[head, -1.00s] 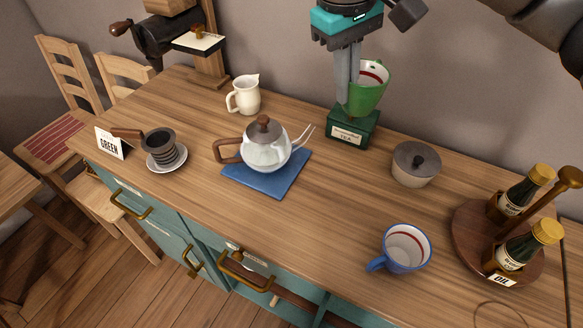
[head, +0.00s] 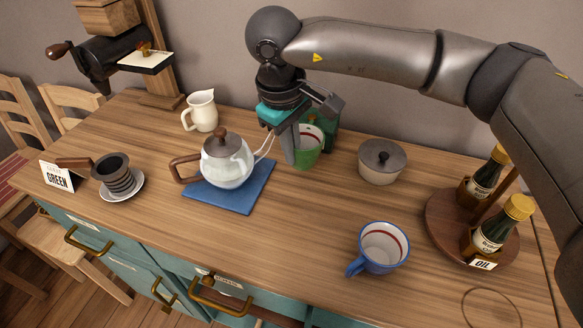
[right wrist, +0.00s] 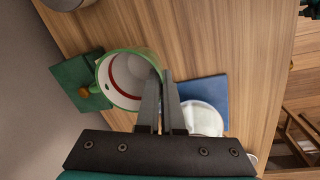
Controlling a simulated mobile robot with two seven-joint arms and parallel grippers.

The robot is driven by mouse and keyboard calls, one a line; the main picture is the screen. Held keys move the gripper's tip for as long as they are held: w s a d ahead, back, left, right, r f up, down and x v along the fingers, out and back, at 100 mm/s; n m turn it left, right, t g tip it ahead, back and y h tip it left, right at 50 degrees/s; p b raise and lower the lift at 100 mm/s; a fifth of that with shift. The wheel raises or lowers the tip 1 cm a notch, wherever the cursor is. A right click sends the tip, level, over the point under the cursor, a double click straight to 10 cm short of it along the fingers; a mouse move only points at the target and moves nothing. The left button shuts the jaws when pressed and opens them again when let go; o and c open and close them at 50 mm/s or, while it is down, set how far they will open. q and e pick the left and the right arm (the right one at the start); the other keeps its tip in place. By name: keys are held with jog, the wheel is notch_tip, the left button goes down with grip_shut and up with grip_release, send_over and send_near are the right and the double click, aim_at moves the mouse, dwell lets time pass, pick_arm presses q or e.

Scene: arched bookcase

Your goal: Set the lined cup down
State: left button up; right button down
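My right gripper (head: 291,155) is shut on the wall of a green cup (head: 309,153), with its fingers pointing down. The cup has a white inside with a red line, and is upright. In the right wrist view the fingers (right wrist: 161,102) pinch the side of the green cup (right wrist: 122,84). It hangs low over or rests on the wooden counter (head: 300,215); I cannot tell whether its base touches. A blue cup (head: 380,247), also white inside with a red line, stands on the front of the counter. My left gripper is not in view.
A dark green tea tin (head: 328,137) stands just behind the held cup. Counter in front is clear.

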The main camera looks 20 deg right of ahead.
jog(key=shift+f, duration=0.3)
notch_tip(320, 180, down, 3)
jog(key=shift+f+b, duration=0.2)
jog(key=shift+b, duration=0.1)
jog(key=shift+f, duration=0.3)
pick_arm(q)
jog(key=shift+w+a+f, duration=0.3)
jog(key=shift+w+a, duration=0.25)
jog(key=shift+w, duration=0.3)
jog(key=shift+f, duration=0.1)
pick_arm(e)
jog(key=shift+f, duration=0.1)
jog(key=c, duration=1.1)
grip_release()
jog(key=shift+o, duration=0.2)
